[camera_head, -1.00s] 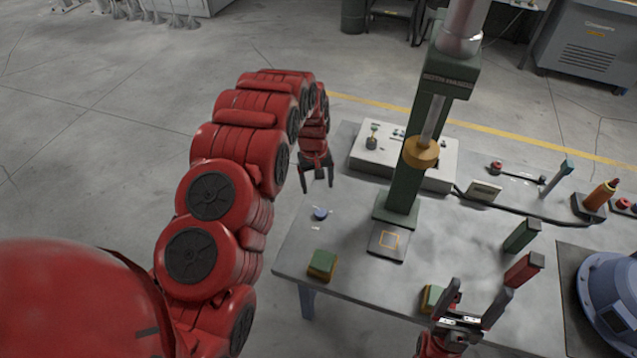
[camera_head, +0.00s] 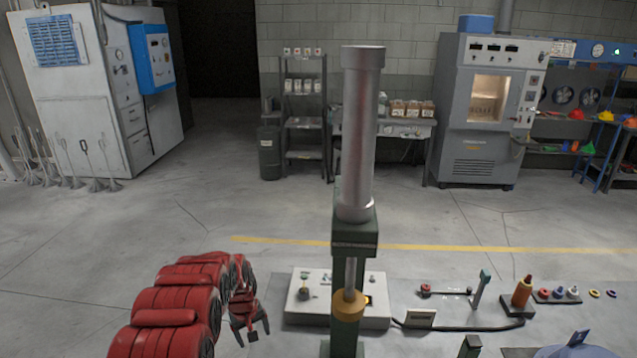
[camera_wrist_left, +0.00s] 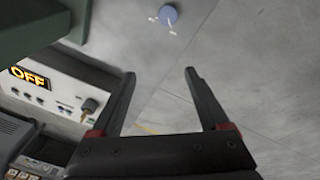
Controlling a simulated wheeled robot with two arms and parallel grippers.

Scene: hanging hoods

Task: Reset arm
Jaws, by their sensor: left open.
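My left arm comes in from the lower left in the head view. Its gripper (camera_head: 250,335) hangs at the left edge of the workbench (camera_head: 405,346), beside a white control box, with its fingers apart and empty. In the left wrist view the two dark fingers (camera_wrist_left: 160,75) are spread with nothing between them. A blue knob (camera_wrist_left: 168,15) lies beyond the fingertips there. My right gripper is not in the head view.
A green press (camera_head: 350,235) with a metal cylinder rises from the bench, right of my left gripper. The white control box (camera_head: 312,305) sits behind it; its display (camera_wrist_left: 28,76) reads OFF. Open floor lies left and behind.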

